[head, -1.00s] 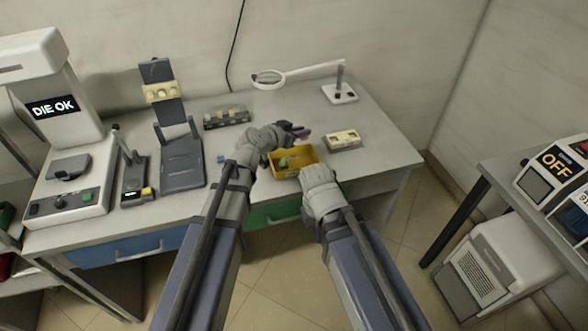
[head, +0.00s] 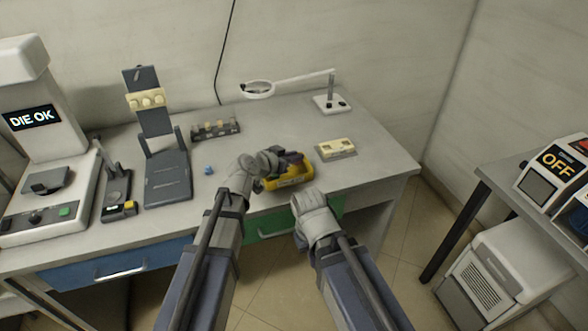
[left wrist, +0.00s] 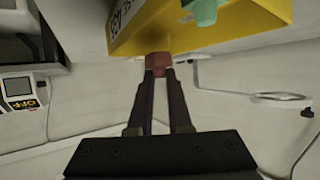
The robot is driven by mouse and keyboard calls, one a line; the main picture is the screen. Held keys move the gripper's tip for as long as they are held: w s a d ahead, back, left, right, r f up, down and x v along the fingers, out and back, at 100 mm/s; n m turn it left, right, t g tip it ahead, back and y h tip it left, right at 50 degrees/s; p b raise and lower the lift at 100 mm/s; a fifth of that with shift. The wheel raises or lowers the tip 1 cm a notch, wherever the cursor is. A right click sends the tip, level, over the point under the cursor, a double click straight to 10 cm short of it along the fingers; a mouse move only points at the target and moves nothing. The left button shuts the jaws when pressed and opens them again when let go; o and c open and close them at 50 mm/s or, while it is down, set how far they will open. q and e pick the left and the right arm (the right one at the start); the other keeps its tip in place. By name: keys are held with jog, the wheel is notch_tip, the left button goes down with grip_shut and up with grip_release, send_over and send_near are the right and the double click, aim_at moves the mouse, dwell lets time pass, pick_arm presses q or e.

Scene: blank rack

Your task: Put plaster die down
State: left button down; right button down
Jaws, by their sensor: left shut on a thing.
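My left gripper (head: 292,160) is over the yellow tray (head: 290,183) at the front of the bench and hides most of its inside. In the left wrist view its two dark fingers (left wrist: 158,72) are shut on a small reddish-brown block, apparently the plaster die (left wrist: 158,59). The die shows right against the yellow tray wall (left wrist: 215,30) in that view; I cannot tell whether they touch. A green piece (left wrist: 203,12) shows at the tray. My right arm's wrist is in front of the bench edge, with its fingers hidden.
A cream box (head: 336,148) sits right of the tray, and a magnifier lamp (head: 331,103) stands behind. A dark rack (head: 215,129), a small blue piece (head: 209,170) and a grey stand (head: 167,180) are to the left. The far left machine (head: 40,130) reads "DIE OK".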

pick_arm(q)
jog(key=shift+f+b, duration=1.7)
jog(key=shift+f, duration=0.1)
jog(key=shift+f, duration=0.2)
jog(key=c, duration=0.8)
grip_release()
jog(key=shift+r, duration=0.1)
jog(key=shift+c, duration=0.2)
